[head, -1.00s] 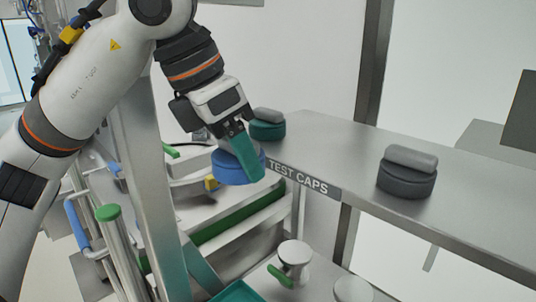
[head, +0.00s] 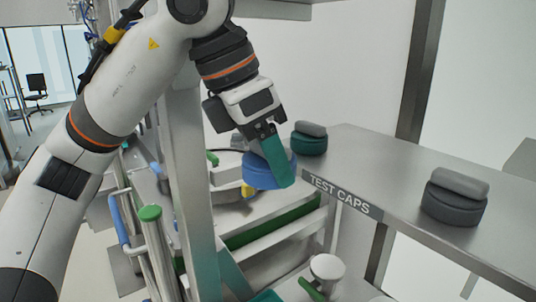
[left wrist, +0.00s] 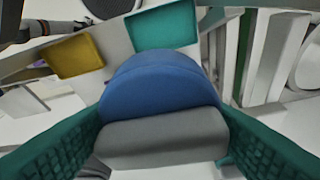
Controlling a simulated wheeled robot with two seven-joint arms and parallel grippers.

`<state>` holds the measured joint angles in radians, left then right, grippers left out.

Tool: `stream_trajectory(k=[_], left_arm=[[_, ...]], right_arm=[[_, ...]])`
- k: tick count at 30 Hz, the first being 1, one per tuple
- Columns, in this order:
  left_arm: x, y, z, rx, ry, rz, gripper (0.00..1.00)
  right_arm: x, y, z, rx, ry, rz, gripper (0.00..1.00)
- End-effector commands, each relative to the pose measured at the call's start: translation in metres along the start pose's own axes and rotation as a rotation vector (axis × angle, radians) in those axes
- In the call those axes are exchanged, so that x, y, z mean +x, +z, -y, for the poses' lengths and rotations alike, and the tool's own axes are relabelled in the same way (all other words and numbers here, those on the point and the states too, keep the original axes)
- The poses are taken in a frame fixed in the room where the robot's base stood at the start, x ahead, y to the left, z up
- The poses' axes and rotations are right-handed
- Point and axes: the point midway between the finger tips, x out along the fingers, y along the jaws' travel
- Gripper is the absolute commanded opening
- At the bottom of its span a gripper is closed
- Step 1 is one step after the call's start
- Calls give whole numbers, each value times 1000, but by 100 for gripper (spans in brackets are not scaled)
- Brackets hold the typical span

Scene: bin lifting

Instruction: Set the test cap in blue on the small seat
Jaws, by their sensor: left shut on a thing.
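The blue test cap (head: 268,174) is in my left gripper (head: 275,160), in front of the near left end of the shelf labelled TEST CAPS. In the left wrist view the blue cap (left wrist: 160,88) has a grey grip bar (left wrist: 165,138) between my two teal fingers. My left gripper is shut on it. In the head view the cap hangs in the air, clear of the shelf. I cannot pick out the small seat for certain; a round, pale-topped fitting (head: 327,268) stands low at the bottom. My right gripper is not in view.
A green cap (head: 309,140) and a dark grey cap (head: 455,200) sit on the steel shelf (head: 385,165). A steel post (head: 186,180) stands left of the gripper. The left wrist view shows a teal tray (left wrist: 163,27) and a yellow tray (left wrist: 73,57) below.

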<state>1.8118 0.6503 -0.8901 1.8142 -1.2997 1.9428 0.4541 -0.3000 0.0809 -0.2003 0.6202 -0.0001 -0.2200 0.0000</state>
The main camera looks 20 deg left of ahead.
Motion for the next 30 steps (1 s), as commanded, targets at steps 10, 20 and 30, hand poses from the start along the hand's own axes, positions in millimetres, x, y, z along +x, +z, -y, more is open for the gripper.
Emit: stream_trajectory(k=[10, 20, 30], left_arm=[[-23, -9, 0, 0, 0, -1, 39], [-40, -16, 0, 0, 0, 0, 39], [-39, -16, 0, 0, 0, 0, 39]], right_arm=[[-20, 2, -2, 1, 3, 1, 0], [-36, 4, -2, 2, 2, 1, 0], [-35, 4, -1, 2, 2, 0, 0]])
